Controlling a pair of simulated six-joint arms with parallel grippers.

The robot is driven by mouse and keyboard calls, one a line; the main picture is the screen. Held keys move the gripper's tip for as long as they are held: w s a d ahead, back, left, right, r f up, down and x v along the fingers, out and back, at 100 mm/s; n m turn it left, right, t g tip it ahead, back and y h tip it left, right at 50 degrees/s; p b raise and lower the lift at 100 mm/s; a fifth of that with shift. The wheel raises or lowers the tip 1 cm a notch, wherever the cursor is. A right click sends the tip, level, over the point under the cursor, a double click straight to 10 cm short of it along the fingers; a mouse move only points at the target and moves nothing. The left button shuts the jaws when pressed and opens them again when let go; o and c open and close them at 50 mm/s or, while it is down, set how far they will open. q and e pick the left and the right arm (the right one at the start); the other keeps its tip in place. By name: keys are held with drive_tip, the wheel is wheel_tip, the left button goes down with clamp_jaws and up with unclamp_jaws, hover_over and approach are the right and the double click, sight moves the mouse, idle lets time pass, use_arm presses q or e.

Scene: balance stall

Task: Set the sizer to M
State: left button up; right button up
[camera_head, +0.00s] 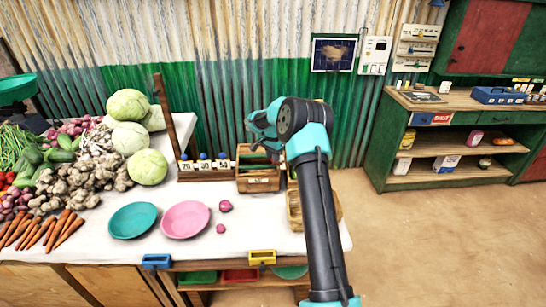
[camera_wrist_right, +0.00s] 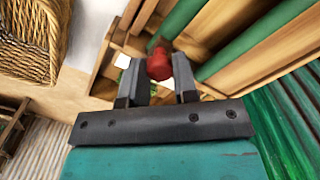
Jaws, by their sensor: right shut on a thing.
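My right gripper (camera_head: 259,141) is over the wooden slatted box (camera_head: 258,183) on the white-covered table, which appears to be the sizer. In the right wrist view its two fingers (camera_wrist_right: 160,78) are shut on a red knob (camera_wrist_right: 158,60). Wooden and green slats (camera_wrist_right: 235,45) run beside the knob. In the head view the wrist hides the knob and much of the box's upper part. No size letters can be read, so the setting cannot be told. My left gripper is not in view.
Number cards on a wooden rack (camera_head: 203,166) stand just left of the box. A wicker basket (camera_wrist_right: 33,40) is close to the gripper. A teal plate (camera_head: 133,220), a pink plate (camera_head: 185,219) and loose onions (camera_head: 225,206) lie in front. Cabbages (camera_head: 148,167) are at left.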

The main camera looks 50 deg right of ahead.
clamp_jaws()
drive_tip(key=shift+w+d, duration=0.55)
drive_tip(key=o, duration=0.9)
unclamp_jaws()
wheel_tip(320, 180, up, 17)
drive_tip(key=shift+r, duration=0.2)
